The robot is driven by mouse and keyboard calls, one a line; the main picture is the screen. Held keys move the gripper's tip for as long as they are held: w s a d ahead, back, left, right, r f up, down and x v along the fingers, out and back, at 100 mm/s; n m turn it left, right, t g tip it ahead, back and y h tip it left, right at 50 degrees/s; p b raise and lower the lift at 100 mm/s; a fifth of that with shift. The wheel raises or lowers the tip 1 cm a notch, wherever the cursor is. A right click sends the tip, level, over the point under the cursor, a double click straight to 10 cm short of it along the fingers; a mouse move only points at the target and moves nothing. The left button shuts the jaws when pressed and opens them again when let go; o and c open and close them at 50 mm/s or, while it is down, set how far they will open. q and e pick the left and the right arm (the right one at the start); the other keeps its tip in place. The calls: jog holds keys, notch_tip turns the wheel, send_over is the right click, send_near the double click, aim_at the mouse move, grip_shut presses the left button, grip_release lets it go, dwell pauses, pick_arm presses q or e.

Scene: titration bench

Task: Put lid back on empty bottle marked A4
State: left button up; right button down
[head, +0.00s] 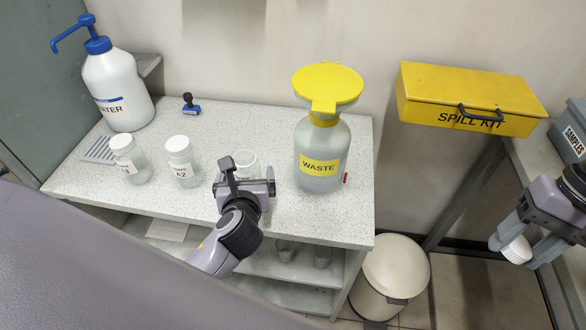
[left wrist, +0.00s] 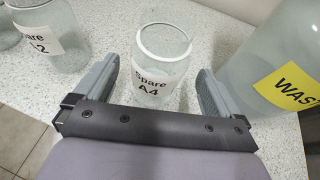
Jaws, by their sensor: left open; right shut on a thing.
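The clear bottle marked "Spare A4" (left wrist: 160,62) stands upright and open on the bench, with no lid on its rim and looking empty. In the head view the same bottle (head: 246,160) is partly hidden behind my left gripper (head: 249,174). My left gripper is open, and in the left wrist view its fingers (left wrist: 158,74) stand on either side of the bottle with gaps showing. My right gripper (head: 518,243) is shut on a white lid (head: 517,251), off to the far right, away from the bench top.
A lidded bottle marked A2 (head: 182,167) and another lidded bottle (head: 130,163) stand to the left. The waste bottle (head: 322,143) with its yellow funnel (head: 327,84) stands close on the right. A water pump bottle (head: 116,88), spill kit (head: 468,98) and bin (head: 395,268) are further off.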

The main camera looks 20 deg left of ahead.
pick_arm(q)
jog(key=x, duration=0.5)
jog(key=shift+w+a+r, duration=0.1)
jog(key=shift+a+r, duration=0.1)
jog(key=shift+r, duration=0.2)
jog(key=c, duration=1.2)
jog(key=shift+o, duration=0.2)
jog(key=shift+r, duration=0.15)
jog(key=shift+r, duration=0.65)
pick_arm(e)
jog(key=shift+r, duration=0.2)
pick_arm(q)
notch_tip(320, 180, up, 14)
jog(key=p, duration=0.2)
pick_arm(e)
jog(key=shift+r, duration=0.75)
pick_arm(q)
notch_tip(320, 180, up, 4)
send_over(246, 157)
jog(key=s, duration=0.1)
jog(key=shift+s+d+r, duration=0.1)
jog(key=shift+d+r, duration=0.05)
jog(key=shift+d, duration=0.15)
jog(key=shift+r, duration=0.1)
